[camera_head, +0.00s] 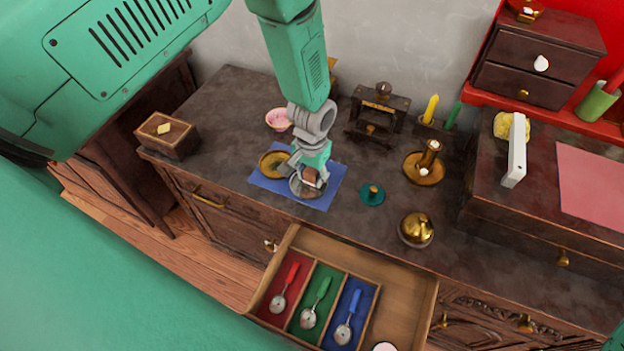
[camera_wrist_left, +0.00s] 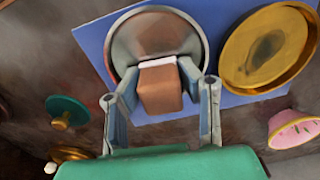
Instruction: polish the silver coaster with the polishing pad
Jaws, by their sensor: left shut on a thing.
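My left gripper (camera_head: 312,172) reaches down over the blue mat (camera_head: 327,196) and is shut on the polishing pad (camera_wrist_left: 160,88), a brown block with a white edge. The silver coaster (camera_head: 301,192) lies on the mat under the pad. It also shows in the left wrist view (camera_wrist_left: 150,32), where the pad overlaps its near edge; I cannot tell whether they touch. A gold coaster (camera_wrist_left: 285,35) with a dark stain lies beside it on the mat and shows in the head view (camera_head: 267,160). My right gripper is not in view.
An open drawer (camera_head: 408,305) holds red, green and blue-handled spoons. A pink bowl (camera_head: 278,119), teal lid (camera_head: 372,194), gold pot (camera_head: 415,230) and candle holder (camera_head: 424,170) stand around the mat. A wooden box (camera_head: 167,137) is at the counter's left end.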

